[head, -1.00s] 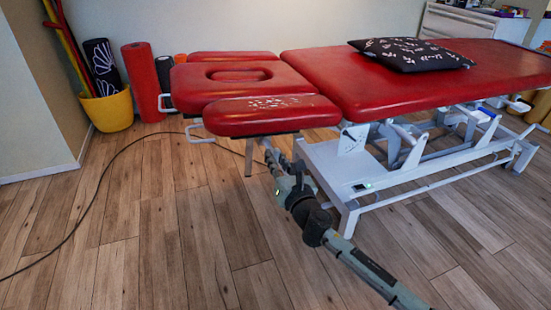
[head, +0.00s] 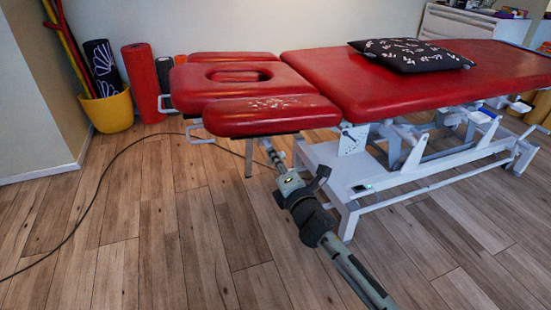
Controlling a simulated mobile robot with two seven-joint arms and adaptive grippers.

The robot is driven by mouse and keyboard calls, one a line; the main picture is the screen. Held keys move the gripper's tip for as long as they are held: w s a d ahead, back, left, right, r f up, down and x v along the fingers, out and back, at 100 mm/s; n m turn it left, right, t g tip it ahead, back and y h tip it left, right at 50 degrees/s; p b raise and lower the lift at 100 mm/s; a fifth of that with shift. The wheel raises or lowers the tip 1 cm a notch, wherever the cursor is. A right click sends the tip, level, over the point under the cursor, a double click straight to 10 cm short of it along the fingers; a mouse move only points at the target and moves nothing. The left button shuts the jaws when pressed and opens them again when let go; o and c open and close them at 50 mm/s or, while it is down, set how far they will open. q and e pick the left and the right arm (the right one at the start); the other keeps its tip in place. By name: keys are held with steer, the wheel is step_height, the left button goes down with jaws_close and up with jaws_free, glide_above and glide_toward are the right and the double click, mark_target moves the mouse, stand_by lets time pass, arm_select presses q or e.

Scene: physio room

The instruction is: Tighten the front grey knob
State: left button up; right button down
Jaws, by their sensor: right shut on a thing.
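The red treatment table (head: 400,82) has a split headrest at its left end. My right arm comes in from the lower right, and my right gripper (head: 267,146) reaches up to the underside of the front headrest pad (head: 270,118). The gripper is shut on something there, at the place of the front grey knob. The knob itself cannot be made out, being hidden by the gripper and the pad. My left gripper is not in view.
The table's white frame (head: 345,185) stands close to the right of my right arm. A black cable (head: 100,195) runs over the wood floor. A yellow bucket (head: 107,111) and red rolls (head: 141,80) stand by the wall.

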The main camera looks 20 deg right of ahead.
steer(key=m, duration=0.3)
steer(key=shift+m, duration=0.5)
steer(key=shift+m+p, duration=0.35)
steer(key=shift+m, duration=0.55)
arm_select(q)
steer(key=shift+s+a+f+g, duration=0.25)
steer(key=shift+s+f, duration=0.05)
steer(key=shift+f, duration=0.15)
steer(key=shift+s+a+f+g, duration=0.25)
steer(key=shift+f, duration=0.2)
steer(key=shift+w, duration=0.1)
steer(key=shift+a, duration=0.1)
arm_select(e)
steer(key=c, duration=1.5)
jaws_free()
